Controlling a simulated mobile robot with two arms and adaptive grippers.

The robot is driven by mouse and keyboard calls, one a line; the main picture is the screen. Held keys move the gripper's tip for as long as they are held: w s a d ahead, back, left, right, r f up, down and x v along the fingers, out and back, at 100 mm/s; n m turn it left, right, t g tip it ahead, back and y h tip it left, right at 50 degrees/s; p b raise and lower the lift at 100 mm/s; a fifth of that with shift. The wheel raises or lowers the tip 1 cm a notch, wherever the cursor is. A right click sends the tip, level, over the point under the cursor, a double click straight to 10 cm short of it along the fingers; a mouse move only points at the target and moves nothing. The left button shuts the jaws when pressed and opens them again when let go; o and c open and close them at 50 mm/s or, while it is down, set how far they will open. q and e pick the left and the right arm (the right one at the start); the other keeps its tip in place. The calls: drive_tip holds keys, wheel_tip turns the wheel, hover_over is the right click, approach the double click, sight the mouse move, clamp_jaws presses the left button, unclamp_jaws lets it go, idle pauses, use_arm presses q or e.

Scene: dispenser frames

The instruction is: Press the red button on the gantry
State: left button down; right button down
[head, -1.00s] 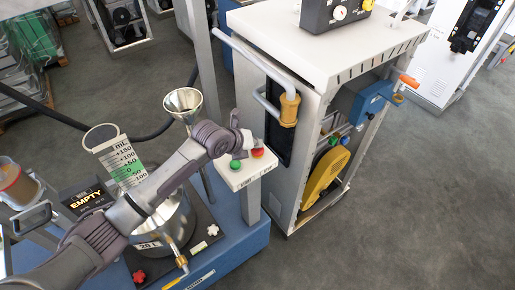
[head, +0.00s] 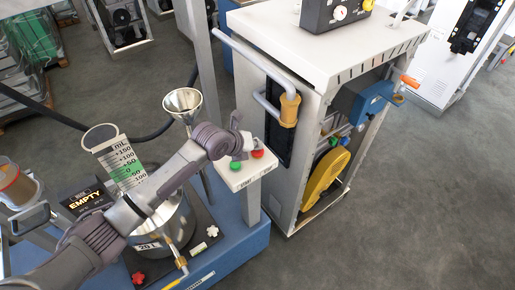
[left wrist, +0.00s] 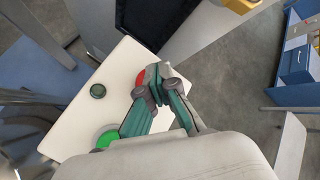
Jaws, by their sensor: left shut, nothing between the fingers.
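The red button (head: 257,154) sits on a small white box (head: 246,177) on a post. It also shows in the left wrist view (left wrist: 140,78), partly hidden behind my finger. A green button (head: 235,166) is beside it on the same top face, and it appears in the left wrist view (left wrist: 107,138). My left gripper (head: 240,150) is shut and empty over the box, close beside the red button on its left in the head view. Its fingertips (left wrist: 163,72) overlap the red button's edge in the left wrist view; I cannot tell whether they touch it. My right gripper is not in view.
A tall white cabinet (head: 300,40) with pipe handles stands just behind the box. A metal funnel (head: 183,102) and a scale marked in mL (head: 117,160) stand left of it. A dark round spot (left wrist: 97,90) is on the box top. Open floor lies at right.

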sight(256, 151)
use_arm(q)
drive_tip(key=shift+r+p, duration=0.6)
drive_tip(key=shift+r, duration=0.2)
wheel_tip(256, 151, up, 5)
drive_tip(key=p, duration=0.4)
idle(0.6)
